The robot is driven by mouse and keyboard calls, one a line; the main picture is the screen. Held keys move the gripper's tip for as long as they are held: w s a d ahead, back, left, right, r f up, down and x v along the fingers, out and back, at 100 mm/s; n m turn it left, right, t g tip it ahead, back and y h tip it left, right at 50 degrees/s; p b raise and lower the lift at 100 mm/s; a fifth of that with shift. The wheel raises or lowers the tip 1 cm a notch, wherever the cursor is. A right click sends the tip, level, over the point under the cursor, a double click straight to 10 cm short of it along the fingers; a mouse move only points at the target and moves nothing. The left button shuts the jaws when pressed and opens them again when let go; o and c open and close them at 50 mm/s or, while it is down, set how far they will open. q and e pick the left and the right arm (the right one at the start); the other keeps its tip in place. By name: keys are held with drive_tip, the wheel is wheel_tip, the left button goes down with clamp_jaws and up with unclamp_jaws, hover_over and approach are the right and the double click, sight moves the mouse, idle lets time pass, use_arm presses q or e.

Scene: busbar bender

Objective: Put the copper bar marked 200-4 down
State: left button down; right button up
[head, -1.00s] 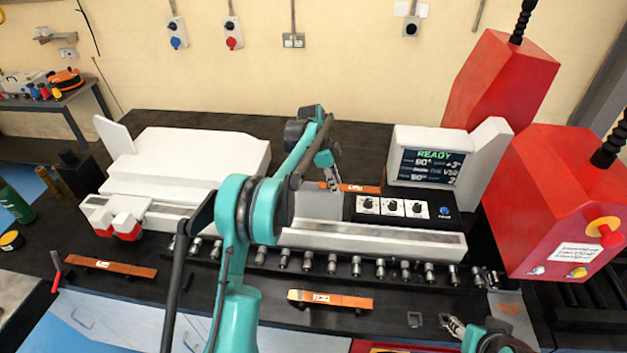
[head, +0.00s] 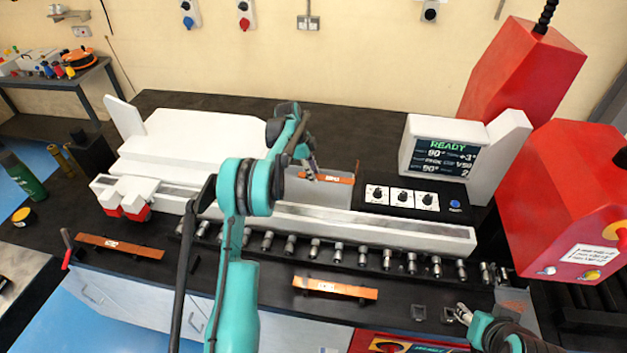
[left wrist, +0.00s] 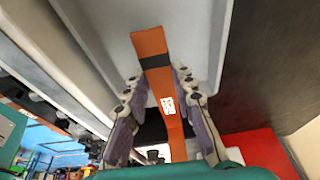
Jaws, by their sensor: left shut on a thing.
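My left gripper (head: 311,171) is shut on a copper bar (head: 340,179) behind the front rail of the white bender. In the left wrist view the bar (left wrist: 153,52) runs lengthwise between the fingers (left wrist: 165,107), with a black band and a small white label; its print is too small to read. Pale surfaces of the machine lie beyond it; I cannot tell whether the bar touches them. Two other labelled copper bars lie on the dark bench front, one at left (head: 120,247) and one in the middle (head: 335,288). My right gripper (head: 462,313) is at the lower right, away from the bars.
The screen (head: 450,157) reads READY, above a black knob panel (head: 402,198). A row of metal pins (head: 337,252) lines the machine's front. Red machine housings (head: 570,200) stand at right. A green bottle (head: 24,175) stands at far left.

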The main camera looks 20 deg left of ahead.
use_arm(q)
wheel_tip(320, 180, down, 3)
drive_tip(key=shift+w+f, duration=0.1)
drive_tip(key=shift+f, duration=0.1)
drive_tip(key=shift+f+b, duration=0.55)
drive_tip(key=shift+b, duration=0.1)
drive_tip(key=c, duration=1.3)
unclamp_jaws()
drive_tip(key=shift+o, duration=0.2)
